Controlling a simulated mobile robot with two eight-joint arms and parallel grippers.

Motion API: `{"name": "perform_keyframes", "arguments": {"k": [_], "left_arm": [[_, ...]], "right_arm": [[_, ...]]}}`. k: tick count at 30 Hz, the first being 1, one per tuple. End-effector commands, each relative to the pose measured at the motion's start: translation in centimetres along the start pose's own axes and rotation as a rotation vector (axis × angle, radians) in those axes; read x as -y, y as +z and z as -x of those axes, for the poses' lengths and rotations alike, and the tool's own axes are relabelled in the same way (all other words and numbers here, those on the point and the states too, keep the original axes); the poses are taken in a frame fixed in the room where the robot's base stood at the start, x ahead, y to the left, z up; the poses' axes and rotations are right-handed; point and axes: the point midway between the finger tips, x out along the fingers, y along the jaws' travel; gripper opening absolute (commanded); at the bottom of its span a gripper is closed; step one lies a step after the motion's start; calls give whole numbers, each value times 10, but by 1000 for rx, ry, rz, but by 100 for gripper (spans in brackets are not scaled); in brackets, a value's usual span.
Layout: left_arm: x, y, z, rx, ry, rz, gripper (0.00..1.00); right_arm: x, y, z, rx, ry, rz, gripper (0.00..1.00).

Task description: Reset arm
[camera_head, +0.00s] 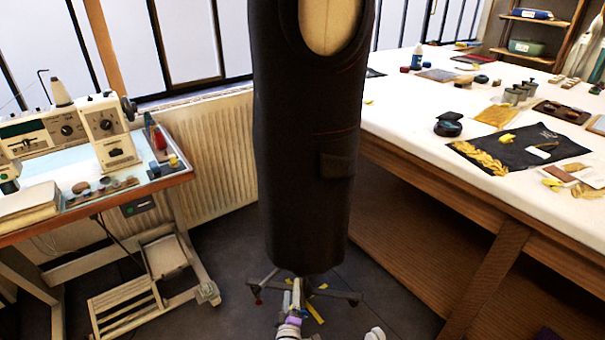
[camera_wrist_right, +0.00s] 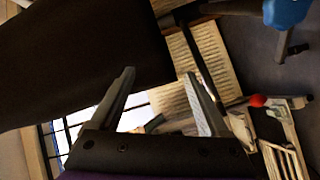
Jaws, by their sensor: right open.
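My right gripper (camera_head: 293,296) shows small at the bottom of the head view, in front of the dress form's wheeled stand. In the right wrist view its two dark fingers (camera_wrist_right: 159,76) are spread apart, with nothing held between them. The dress form (camera_head: 305,160) wears a long dark garment with a pocket flap and stands upright in the middle of the head view. In the wrist view a large dark surface (camera_wrist_right: 80,55), likely that garment, fills the upper left beside the fingers. My left gripper is not in view.
A sewing machine (camera_head: 105,130) stands on a wheeled table at left. A long white-topped table (camera_head: 400,112) at right holds black cloth (camera_head: 525,148), spools and small tools. A radiator (camera_head: 205,150) lies behind the form. Dark floor (camera_head: 395,290) is open right of the stand.

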Motion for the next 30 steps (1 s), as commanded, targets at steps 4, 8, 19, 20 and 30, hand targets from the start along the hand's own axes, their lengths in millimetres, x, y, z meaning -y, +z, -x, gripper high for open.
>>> {"name": "perform_keyframes", "arguments": {"k": [4, 8, 19, 20, 30], "left_arm": [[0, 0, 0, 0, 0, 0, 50], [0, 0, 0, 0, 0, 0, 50], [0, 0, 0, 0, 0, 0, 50], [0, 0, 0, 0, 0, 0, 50], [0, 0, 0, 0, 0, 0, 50]], "right_arm": [[-60, -23, -12, -81, -88, -124, 79], [-103, -36, -8, -119, -194, -233, 79], [-190, -21, 69, 5, -539, -520, 79], [-194, -18, 79, 30, -565, -543, 79], [-225, 52, 220, 468, -754, -782, 79]]}}
